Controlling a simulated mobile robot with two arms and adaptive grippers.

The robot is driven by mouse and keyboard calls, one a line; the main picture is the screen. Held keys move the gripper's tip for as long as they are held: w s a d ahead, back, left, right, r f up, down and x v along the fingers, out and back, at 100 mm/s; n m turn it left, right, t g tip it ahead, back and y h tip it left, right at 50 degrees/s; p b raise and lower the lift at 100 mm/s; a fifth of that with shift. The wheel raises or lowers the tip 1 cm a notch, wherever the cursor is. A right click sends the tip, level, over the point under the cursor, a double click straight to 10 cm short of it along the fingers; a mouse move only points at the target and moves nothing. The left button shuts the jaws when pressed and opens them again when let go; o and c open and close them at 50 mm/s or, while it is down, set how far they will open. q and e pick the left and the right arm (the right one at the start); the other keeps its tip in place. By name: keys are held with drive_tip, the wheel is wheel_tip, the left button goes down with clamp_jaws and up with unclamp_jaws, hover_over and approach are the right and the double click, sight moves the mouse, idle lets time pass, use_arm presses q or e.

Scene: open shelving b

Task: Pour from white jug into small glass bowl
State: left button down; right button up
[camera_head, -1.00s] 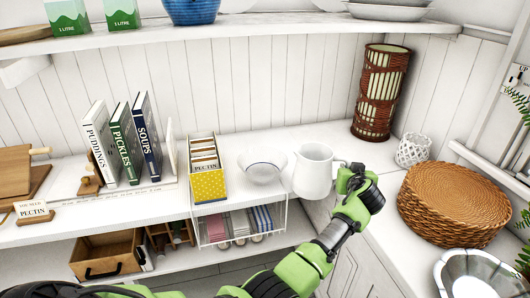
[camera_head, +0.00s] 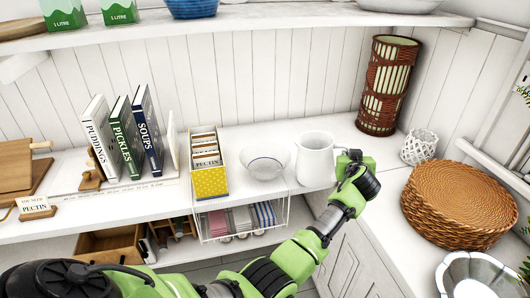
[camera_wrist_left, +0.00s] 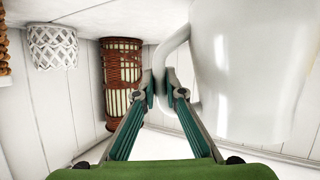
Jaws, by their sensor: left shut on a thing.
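The white jug (camera_head: 315,160) is upright at the right end of the white counter, just right of the small glass bowl (camera_head: 262,164). The bowl has a thin dark line near its rim. My left gripper (camera_head: 346,162) is at the jug's right side, shut on its handle. In the left wrist view the fingers (camera_wrist_left: 162,92) close around the handle beside the jug's white body (camera_wrist_left: 240,70). Whether the jug's base touches the counter is hard to tell. The jug's contents are not visible. My right gripper is not in view.
A yellow dotted box of cards (camera_head: 209,180) stands left of the bowl, with books (camera_head: 148,130) beyond. A wire basket (camera_head: 240,222) hangs below the counter edge. A wicker lantern (camera_head: 388,85), white woven holder (camera_head: 419,147) and round woven mats (camera_head: 460,205) are at right.

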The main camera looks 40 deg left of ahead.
use_arm(q)
drive_tip(key=r, duration=0.1)
drive_tip(key=r+p, duration=0.1)
drive_tip(key=shift+a+r+n+p, duration=0.3)
drive_tip(key=shift+r, duration=0.05)
drive_tip(key=shift+s+a+r+n+t+h+p, duration=0.15)
drive_tip(key=shift+a+r+n+h+p, duration=0.15)
drive_tip(key=shift+r+p, duration=0.25)
drive_tip(key=shift+s+a+r+n+t+h+p, duration=0.2)
drive_tip(key=shift+a+r+h+p, duration=0.1)
drive_tip(key=shift+p, duration=0.3)
drive_tip(key=s+a+r+n+t+h+p, duration=0.1)
drive_tip(key=s+a+r+n+p, duration=0.1)
drive_tip(key=a+r+p, duration=0.3)
wheel_tip(320, 180, up, 2)
drive_tip(key=shift+s+r+n+h+p, duration=0.15)
drive_tip(key=shift+n+h+p, duration=0.25)
drive_tip(key=shift+n+p, duration=0.5)
drive_tip(key=shift+s+a+r+n+t, duration=0.25)
drive_tip(key=shift+a+n+t, duration=0.15)
drive_tip(key=shift+a, duration=0.1)
drive_tip(key=shift+s+a+r+n+b, duration=0.15)
drive_tip(key=shift+a+r+n+b, duration=0.05)
drive_tip(key=shift+a+n+b, duration=0.15)
